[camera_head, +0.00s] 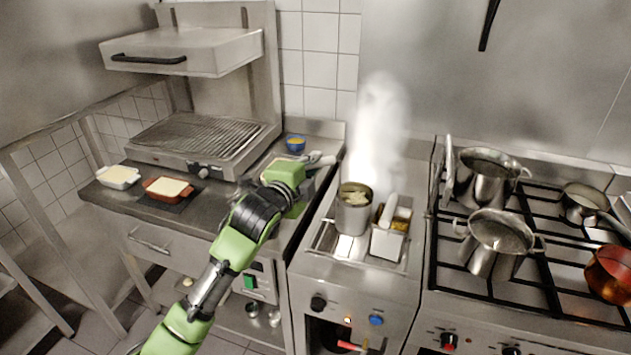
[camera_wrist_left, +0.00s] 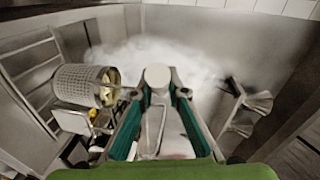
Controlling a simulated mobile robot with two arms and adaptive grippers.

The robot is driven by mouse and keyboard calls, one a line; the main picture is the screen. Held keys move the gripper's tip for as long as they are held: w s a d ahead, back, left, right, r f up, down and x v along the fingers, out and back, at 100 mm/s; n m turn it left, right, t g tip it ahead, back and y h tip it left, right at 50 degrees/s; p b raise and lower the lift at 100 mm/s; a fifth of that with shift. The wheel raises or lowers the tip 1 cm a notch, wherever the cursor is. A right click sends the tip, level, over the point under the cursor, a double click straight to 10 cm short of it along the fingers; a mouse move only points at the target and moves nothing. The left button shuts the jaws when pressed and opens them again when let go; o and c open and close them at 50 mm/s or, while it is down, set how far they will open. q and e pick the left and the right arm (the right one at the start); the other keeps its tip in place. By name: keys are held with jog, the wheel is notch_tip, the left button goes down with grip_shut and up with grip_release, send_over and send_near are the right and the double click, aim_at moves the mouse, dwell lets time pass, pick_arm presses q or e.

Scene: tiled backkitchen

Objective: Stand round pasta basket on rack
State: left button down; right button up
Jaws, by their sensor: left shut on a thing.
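The round pasta basket (camera_head: 353,212) is a metal cylinder with pale pasta in its open top. In the head view it looks upright over the left part of the rack (camera_head: 323,238) on the cooker. I cannot tell whether its bottom touches the rack. The left wrist view shows its perforated wall (camera_wrist_left: 82,83). My left gripper (camera_head: 322,161) is to the left of the basket and above it, shut on a white handle (camera_wrist_left: 158,76) that appears to belong to this basket. My right gripper is not in view.
A square basket (camera_head: 388,243) with a white handle stands close to the right of the round basket. Steam (camera_head: 378,120) rises behind them. Steel pots (camera_head: 496,243) stand on the hob at right. Two filled dishes (camera_head: 118,177) and a blue bowl (camera_head: 295,143) are on the left counter.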

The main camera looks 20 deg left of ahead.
pick_arm(q)
notch_tip(320, 180, down, 6)
jog(key=shift+r+p, duration=0.25)
jog(key=shift+p, duration=0.25)
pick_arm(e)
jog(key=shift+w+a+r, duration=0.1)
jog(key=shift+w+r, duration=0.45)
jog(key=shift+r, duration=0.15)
pick_arm(q)
jog(key=shift+f, duration=0.2)
jog(key=c, duration=2)
grip_release()
jog(key=shift+f, duration=0.1)
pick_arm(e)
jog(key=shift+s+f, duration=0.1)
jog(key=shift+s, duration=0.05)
